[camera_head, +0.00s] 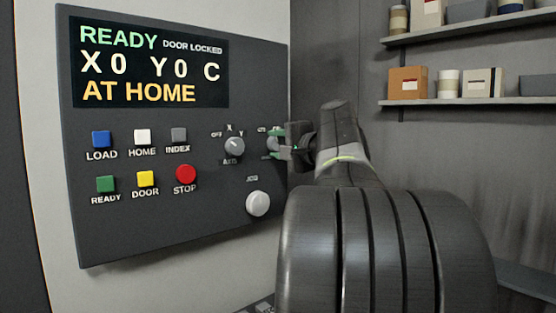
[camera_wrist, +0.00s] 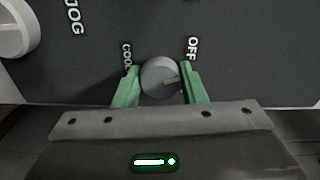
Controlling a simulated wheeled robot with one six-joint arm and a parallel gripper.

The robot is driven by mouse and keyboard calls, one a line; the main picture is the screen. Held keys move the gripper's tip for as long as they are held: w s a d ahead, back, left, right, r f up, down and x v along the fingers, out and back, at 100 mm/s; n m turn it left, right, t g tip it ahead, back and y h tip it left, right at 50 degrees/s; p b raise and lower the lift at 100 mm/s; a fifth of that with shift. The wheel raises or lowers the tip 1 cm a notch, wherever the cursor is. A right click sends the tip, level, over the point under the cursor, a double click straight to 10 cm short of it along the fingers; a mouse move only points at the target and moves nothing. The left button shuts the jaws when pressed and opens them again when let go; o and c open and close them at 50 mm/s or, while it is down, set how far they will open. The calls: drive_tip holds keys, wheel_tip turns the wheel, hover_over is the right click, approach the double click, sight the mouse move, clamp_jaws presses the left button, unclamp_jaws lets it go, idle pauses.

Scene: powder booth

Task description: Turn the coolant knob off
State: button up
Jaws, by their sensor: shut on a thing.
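The coolant knob (camera_wrist: 160,77) is a round grey knob near the right edge of the dark control panel (camera_head: 180,225). In the wrist view it sits between the two green fingers of my gripper (camera_wrist: 160,84), which are shut on its sides. An OFF label (camera_wrist: 192,48) is at its upper right, and a partly hidden label starting COO (camera_wrist: 126,53) is at its upper left. A faint mark on the knob's face lies right of centre; its exact pointing is hard to tell. In the head view my gripper (camera_head: 277,143) largely covers the knob.
The axis knob (camera_head: 234,146) is just left of my gripper, with the white jog knob (camera_head: 258,203) below. Several buttons, including a red STOP button (camera_head: 186,174), are farther left. The screen (camera_head: 150,62) reads READY, DOOR LOCKED. Shelves (camera_head: 455,102) with boxes hang right.

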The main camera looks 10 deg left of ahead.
drive_tip(key=shift+f+n+b, duration=0.2)
drive_tip(key=shift+n+b, duration=1.25)
drive_tip(key=shift+n, duration=0.25)
drive_tip(key=shift+r, duration=0.1)
drive_tip(key=o, duration=1)
drive_tip(key=b+v, duration=0.2)
drive_tip(key=v, duration=1.1)
drive_tip(key=shift+s+d, duration=0.25)
drive_tip(key=shift+d, duration=0.05)
drive_tip(key=shift+w+a, duration=0.1)
drive_tip(key=p+x, duration=0.1)
drive_tip(key=x, duration=1.2)
drive_tip(key=shift+w+a+r+p, duration=0.1)
drive_tip(key=shift+w+a+p, duration=0.15)
drive_tip(key=shift+p, duration=0.15)
drive_tip(key=shift+s, duration=0.1)
